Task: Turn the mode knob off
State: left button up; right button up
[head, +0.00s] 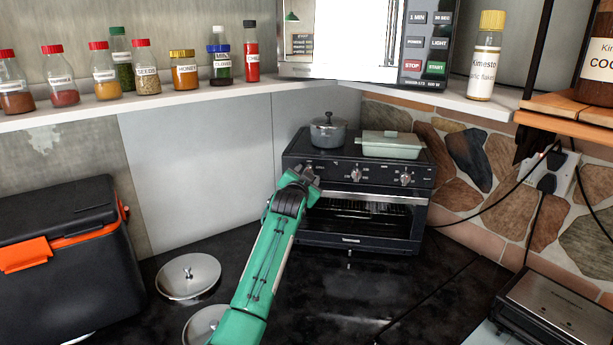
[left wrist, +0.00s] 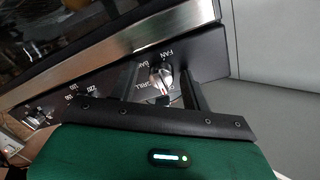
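The black toaster oven (head: 362,228) stands in the corner with its control panel facing me. The mode knob (left wrist: 162,78) shows in the left wrist view, with labels such as FAN and GRILL around it. My left gripper (head: 306,174) is at the left end of the panel in the head view and hides this knob there. In the left wrist view its two fingers (left wrist: 163,84) stand open on either side of the knob, with gaps visible. The middle knob (head: 357,173) and right knob (head: 405,178) are uncovered. My right gripper is not in view.
A grey pot (head: 328,133) and a pale green lidded dish (head: 391,145) stand on the oven. Two metal lids (head: 188,275) lie on the dark counter. A black cooler (head: 65,255) is at left. Cords hang at right from a power outlet (head: 550,173).

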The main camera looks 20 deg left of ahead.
pick_arm(q)
jog(key=shift+r, duration=0.2)
jog(key=s+d+b, duration=0.1)
jog(key=s+b, duration=0.2)
jog(key=s, duration=1)
jog(key=shift+s+r+b, duration=0.3)
jog(key=shift+s, duration=0.1)
